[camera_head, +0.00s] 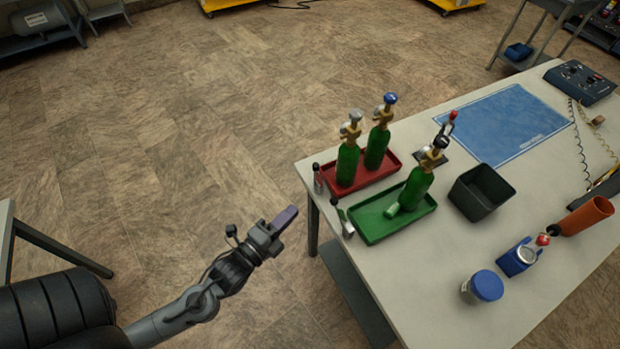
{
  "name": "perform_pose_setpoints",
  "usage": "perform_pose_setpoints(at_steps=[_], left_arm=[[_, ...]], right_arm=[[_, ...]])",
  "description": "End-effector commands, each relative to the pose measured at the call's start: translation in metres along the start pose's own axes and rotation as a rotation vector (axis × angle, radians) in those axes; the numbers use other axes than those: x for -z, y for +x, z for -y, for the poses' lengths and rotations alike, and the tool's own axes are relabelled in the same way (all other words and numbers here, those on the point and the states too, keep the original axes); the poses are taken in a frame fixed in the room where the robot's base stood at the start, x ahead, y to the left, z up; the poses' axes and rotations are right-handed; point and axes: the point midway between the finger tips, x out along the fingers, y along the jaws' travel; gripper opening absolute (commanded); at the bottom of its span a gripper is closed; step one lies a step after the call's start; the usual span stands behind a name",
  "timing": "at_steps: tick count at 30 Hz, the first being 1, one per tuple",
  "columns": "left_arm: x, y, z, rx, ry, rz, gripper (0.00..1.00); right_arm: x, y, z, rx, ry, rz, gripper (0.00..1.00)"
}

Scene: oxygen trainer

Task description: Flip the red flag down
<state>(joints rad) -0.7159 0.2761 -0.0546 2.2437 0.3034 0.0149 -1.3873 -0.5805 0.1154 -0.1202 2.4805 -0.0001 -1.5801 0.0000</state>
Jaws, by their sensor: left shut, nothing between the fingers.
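My right gripper is not in view.
Two green cylinders (347,165) stand in the red tray and one (416,188) in the green tray. Open floor lies left.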

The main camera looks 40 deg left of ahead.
Motion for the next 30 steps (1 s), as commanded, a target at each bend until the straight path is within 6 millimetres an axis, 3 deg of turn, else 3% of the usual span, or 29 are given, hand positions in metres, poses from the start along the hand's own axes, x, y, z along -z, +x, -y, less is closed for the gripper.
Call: perform_pose_setpoints(at_steps=[17,22,30], left_arm=[[0.0,0.094,0.001,0.004,-0.001,0.001,0.0],[-0.017,0.108,0.0,0.001,0.003,0.001,0.0],[-0.028,0.118,0.0,0.0,0.001,0.0,0.0]], right_arm=[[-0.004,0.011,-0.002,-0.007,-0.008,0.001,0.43],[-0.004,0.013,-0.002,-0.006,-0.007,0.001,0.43],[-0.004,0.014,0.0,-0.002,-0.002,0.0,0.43]])
